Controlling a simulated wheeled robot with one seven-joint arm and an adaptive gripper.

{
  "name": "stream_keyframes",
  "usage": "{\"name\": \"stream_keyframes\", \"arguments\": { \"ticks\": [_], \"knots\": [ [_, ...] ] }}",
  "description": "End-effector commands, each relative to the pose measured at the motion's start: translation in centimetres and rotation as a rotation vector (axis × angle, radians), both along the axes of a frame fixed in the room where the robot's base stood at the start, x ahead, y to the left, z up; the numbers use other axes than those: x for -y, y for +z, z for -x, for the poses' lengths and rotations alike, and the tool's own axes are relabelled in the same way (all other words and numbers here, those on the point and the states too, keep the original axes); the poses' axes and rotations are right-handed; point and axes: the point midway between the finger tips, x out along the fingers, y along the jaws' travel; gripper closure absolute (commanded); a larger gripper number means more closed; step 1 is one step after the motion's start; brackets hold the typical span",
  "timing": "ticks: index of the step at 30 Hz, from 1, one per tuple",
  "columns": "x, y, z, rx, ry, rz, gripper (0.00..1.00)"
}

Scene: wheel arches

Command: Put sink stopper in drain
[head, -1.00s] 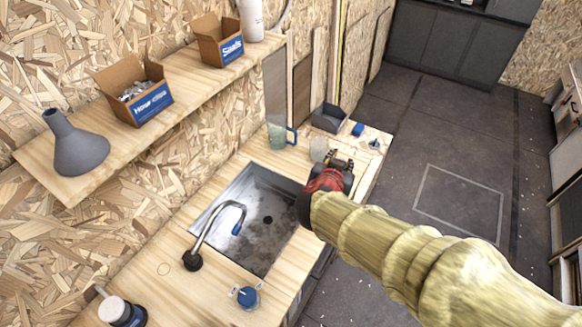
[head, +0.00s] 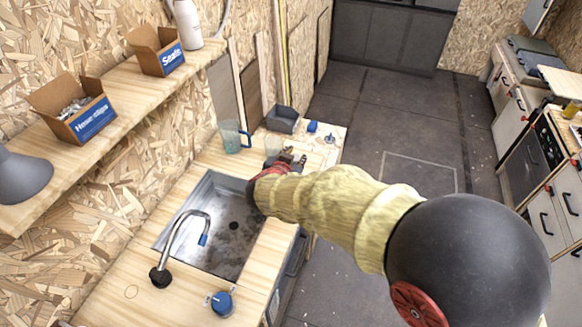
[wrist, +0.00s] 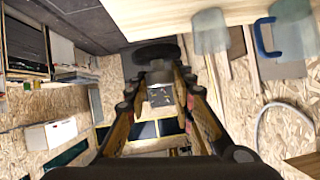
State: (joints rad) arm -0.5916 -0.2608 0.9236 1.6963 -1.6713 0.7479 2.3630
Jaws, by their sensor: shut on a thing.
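My gripper (wrist: 156,78) is shut on a dark round disc (wrist: 155,52), which looks like the sink stopper; its underside is not clear. In the head view my gripper (head: 292,158) is above the counter just beyond the sink's far right corner, and the stopper there is too small to tell apart from the fingers. The steel sink (head: 190,235) is set in the wooden counter. Its dark round drain (head: 234,225) shows on the sink floor, left of and below my gripper in the picture. The stopper is apart from the drain.
A curved faucet (head: 178,235) arches over the sink's left side. A blue-topped item (head: 222,303) stands on the near counter. A blue-handled mug (head: 231,137), a clear glass (head: 272,146), a grey bin (head: 282,119) and a blue item (head: 312,127) are on the far counter.

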Motion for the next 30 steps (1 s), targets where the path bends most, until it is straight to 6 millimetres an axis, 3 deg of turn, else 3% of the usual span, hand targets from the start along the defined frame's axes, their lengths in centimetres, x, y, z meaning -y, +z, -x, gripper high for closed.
{"name": "stream_keyframes", "arguments": {
  "ticks": [1, 7, 14, 21, 30],
  "knots": [
    [-0.1, -1.4, -0.7, -0.006, -0.001, 0.004, 1.00],
    [-0.7, -3.5, -2.6, -0.002, 0.000, 0.002, 1.00],
    [-0.8, -4.5, -3.3, -0.003, -0.001, 0.002, 1.00],
    [-0.9, -7.6, -3.5, -0.003, 0.001, 0.003, 1.00],
    [-0.9, -7.6, -3.5, 0.000, 0.000, 0.001, 1.00]
  ]
}}
